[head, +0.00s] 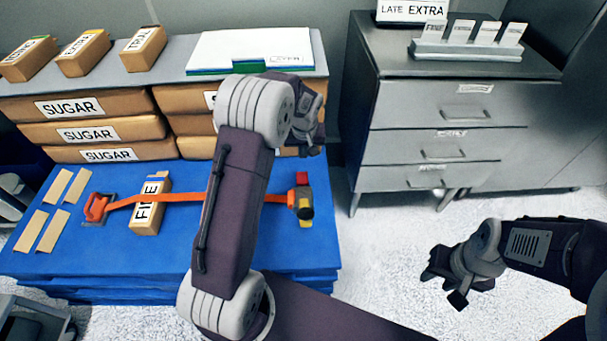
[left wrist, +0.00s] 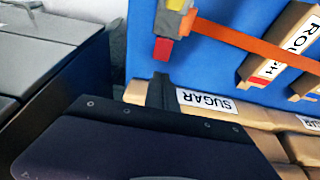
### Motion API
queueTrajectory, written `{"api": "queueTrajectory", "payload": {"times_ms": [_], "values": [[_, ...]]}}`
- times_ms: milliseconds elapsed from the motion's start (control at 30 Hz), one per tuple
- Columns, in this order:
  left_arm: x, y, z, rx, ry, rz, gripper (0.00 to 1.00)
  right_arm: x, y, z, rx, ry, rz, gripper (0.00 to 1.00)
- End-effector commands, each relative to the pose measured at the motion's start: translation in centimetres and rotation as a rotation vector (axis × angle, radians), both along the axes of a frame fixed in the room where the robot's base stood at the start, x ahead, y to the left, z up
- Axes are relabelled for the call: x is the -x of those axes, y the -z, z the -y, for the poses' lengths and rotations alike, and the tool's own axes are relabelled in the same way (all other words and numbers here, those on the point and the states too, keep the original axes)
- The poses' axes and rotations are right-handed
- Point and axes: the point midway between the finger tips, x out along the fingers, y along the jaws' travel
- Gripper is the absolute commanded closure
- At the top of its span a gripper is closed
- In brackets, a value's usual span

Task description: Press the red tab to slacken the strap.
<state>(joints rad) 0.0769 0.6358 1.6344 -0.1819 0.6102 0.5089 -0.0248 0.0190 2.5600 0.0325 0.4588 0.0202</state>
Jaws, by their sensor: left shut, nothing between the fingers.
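The red tab (head: 302,179) sits at the far end of the grey, black and yellow buckle (head: 303,199) on the blue stack's right side. The orange strap (head: 170,197) runs from this buckle over a box marked FINE (head: 148,208) to a red-orange fitting (head: 97,207). My left gripper (head: 314,149) is shut and empty, beyond the tab and apart from it. In the left wrist view its dark fingers (left wrist: 161,88) show just below the red tab (left wrist: 162,49). My right gripper (head: 446,285) hangs over the floor at right, its fingers seemingly spread.
Sugar bags (head: 85,135) line the back of the blue stack (head: 110,260). My left arm hides the strap's middle. A box marked ROUGH (left wrist: 290,45) shows under the strap. A grey drawer cabinet (head: 445,120) stands at right, with open floor before it.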

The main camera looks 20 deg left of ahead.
Motion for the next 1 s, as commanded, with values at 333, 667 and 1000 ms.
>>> {"api": "queueTrajectory", "payload": {"times_ms": [333, 667, 1000], "values": [[-0.8, 3.8, -0.4, 0.0, 0.0, -0.003, 1.0, 0.0, 1.7, 0.0, 0.0, 0.0, 0.0, 0.64], [-2.6, 10.6, -1.3, 0.0, 0.0, -0.001, 1.0, 0.0, 4.5, 0.0, 0.0, 0.0, 0.0, 0.64], [-2.6, 13.6, -1.2, 0.0, 0.001, 0.0, 1.0, 0.0, 5.8, 0.0, 0.0, 0.0, 0.0, 0.64]]}}
